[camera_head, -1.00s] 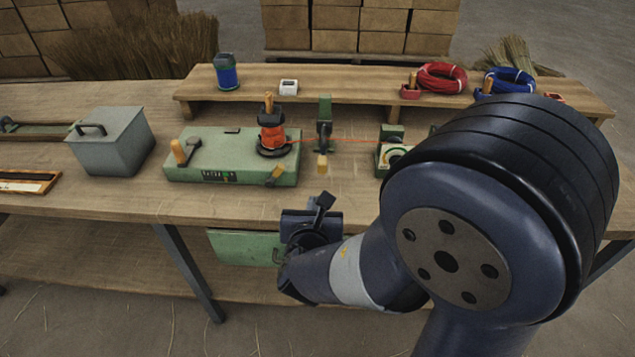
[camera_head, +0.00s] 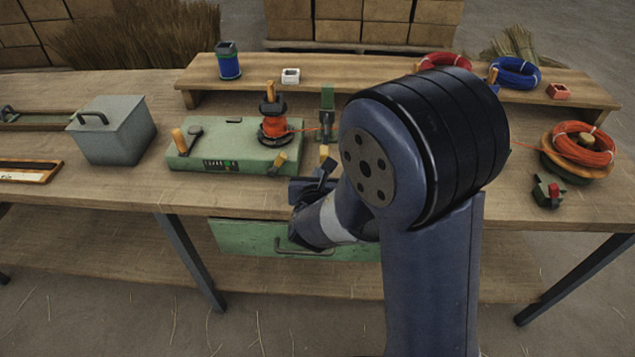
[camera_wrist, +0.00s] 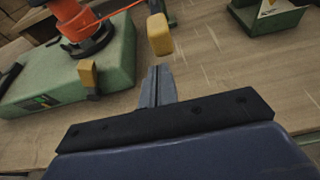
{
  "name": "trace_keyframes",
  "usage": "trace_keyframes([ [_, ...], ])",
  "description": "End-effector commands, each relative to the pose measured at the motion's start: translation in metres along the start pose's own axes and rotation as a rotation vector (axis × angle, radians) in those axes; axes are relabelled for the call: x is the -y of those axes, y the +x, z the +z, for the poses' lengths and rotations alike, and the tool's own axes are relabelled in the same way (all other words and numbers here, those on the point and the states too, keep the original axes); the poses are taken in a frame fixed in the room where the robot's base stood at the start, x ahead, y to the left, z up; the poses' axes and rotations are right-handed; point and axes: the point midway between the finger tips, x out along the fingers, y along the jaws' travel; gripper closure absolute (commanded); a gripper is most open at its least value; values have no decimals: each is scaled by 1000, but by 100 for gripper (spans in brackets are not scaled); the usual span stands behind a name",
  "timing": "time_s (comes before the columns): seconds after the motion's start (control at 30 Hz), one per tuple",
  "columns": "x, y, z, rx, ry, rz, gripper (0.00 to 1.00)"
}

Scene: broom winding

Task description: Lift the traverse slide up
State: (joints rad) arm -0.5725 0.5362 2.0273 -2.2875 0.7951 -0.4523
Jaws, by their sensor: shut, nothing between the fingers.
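The traverse slide is a dark green upright (camera_head: 327,100) behind the front of the bench, with the orange-red wire passing it. A light wooden knob (camera_head: 323,151) sits low in front of it; the same knob shows large in the wrist view (camera_wrist: 159,35). My gripper (camera_wrist: 158,72) is shut and empty, its fingertips just below the knob in the wrist view, apart from it. In the head view my gripper (camera_head: 328,163) is near the bench's front edge, close to the knob. My arm hides part of the bench right of the slide.
The green winder base (camera_head: 215,160) with an orange-red spool (camera_head: 273,128) stands to the left. A grey lidded box (camera_head: 115,135) is farther left. A raised shelf (camera_head: 350,83) runs behind. A red wire coil (camera_head: 583,145) lies at right. A green drawer (camera_head: 245,238) hangs below the bench.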

Motion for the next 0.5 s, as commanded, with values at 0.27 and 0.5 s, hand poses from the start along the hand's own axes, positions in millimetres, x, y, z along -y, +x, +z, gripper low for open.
trace_keyframes([
  [0.27, 0, 10, 0, -1, 1, 0, 100],
  [0.5, 0, 9, 2, 0, 1, 0, 100],
])
